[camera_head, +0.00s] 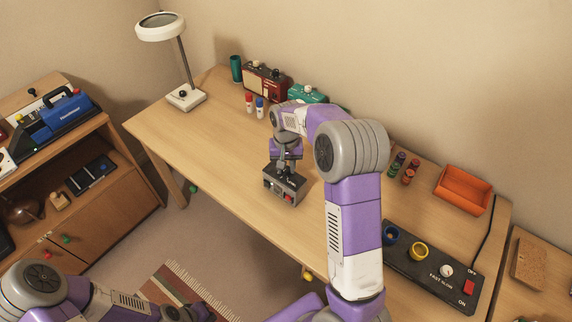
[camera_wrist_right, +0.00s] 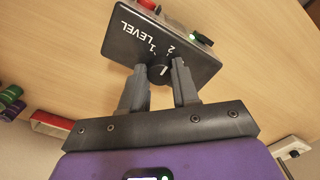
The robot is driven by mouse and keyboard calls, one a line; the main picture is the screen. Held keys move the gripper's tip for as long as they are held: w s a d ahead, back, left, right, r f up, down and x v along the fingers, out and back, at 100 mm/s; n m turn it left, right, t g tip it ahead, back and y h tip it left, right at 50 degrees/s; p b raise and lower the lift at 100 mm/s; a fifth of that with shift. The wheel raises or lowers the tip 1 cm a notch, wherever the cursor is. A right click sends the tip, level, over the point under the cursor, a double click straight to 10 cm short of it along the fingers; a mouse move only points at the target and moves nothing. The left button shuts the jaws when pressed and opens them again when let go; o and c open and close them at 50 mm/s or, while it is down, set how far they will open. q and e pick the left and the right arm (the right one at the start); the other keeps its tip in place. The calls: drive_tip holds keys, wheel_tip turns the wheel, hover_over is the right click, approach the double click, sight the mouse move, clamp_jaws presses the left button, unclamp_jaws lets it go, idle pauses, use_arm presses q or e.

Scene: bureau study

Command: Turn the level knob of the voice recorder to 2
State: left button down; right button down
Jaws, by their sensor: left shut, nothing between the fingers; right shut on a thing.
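The voice recorder is a small dark grey box (camera_head: 283,194) on the desk, with a red button and a green light on its front side. In the right wrist view its top face (camera_wrist_right: 125,38) reads LEVEL, with marks 1 and 2. The black level knob (camera_wrist_right: 158,72) has a pale pointer line; I cannot tell exactly which mark it points at. My right gripper (camera_head: 286,171) is over the recorder, its fingers (camera_wrist_right: 160,84) shut on the knob from both sides. My left gripper (camera_head: 192,314) is shut and empty at the bottom edge, away from the desk, only partly seen.
A red radio (camera_head: 266,81), a teal device (camera_head: 306,93) and small bottles (camera_head: 254,106) stand behind the recorder. A lamp (camera_head: 184,97) is at the left. An orange tray (camera_head: 462,190) and black control panel (camera_head: 428,268) are at the right. Desk left of the recorder is clear.

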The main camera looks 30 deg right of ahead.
drive_tip(key=c, duration=0.8)
unclamp_jaws()
drive_tip(key=shift+r+p, duration=1.1)
drive_tip(key=shift+r, duration=2.7)
